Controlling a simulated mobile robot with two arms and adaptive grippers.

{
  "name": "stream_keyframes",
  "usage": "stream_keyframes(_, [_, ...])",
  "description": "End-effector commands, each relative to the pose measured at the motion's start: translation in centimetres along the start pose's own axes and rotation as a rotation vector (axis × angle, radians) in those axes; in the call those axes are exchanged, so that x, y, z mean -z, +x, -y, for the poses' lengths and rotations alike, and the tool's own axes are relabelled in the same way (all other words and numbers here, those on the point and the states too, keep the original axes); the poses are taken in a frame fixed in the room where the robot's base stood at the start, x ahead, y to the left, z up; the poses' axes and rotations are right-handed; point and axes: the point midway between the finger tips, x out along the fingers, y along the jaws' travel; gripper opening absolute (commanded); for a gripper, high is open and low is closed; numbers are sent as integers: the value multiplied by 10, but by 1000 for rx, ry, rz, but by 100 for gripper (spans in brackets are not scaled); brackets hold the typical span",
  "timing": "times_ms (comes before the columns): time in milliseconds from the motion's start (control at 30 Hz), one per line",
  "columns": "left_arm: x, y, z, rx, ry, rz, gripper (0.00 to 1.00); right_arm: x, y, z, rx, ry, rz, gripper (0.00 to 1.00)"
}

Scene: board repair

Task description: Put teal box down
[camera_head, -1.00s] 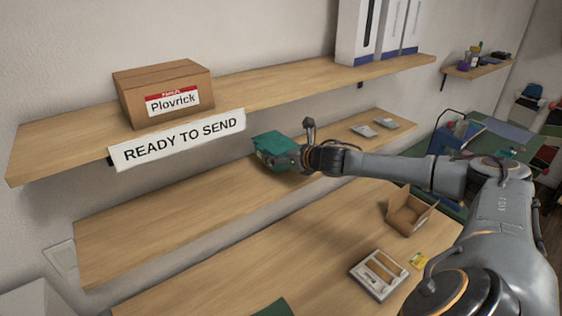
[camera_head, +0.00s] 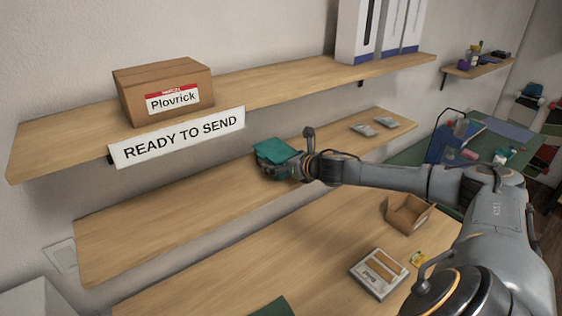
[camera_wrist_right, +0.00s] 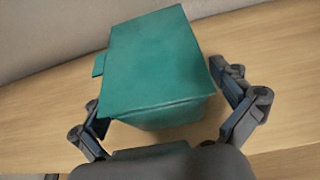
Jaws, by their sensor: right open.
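The teal box (camera_head: 274,152) is on the middle wooden shelf (camera_head: 190,212), toward its back edge near the wall. Its lid is closed and a small tab shows at one side. In the right wrist view the teal box (camera_wrist_right: 155,65) sits between the two spread fingers of my right gripper (camera_wrist_right: 165,108). The fingers are open, with a gap showing on the right side. In the head view my right gripper (camera_head: 290,168) is at the box's right end and hides part of it. My left gripper is not in view.
An upper shelf (camera_head: 270,88) above holds a cardboard box (camera_head: 163,92) labelled Plovrick and a READY TO SEND sign (camera_head: 178,137). Small grey packets (camera_head: 363,130) lie right on the middle shelf. An open carton (camera_head: 408,214) stands on the bench below. The middle shelf's left part is clear.

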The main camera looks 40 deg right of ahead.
Motion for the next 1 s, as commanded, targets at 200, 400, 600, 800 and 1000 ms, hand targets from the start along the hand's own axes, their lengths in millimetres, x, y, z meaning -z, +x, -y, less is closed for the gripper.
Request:
stream_keyframes(200, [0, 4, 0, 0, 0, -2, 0, 0, -4, 2, 2, -2, -1, 100])
stream_keyframes(400, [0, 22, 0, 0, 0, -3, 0, 4, -25, 2, 3, -7, -2, 100])
stream_keyframes(600, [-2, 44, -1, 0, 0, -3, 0, 2, -46, 3, 4, -10, 1, 100])
stream_keyframes(800, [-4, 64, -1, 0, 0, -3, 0, 0, -69, -1, -1, -11, 4, 100])
stream_keyframes(1000, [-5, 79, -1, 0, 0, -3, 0, -1, -97, 0, 1, -7, 3, 100])
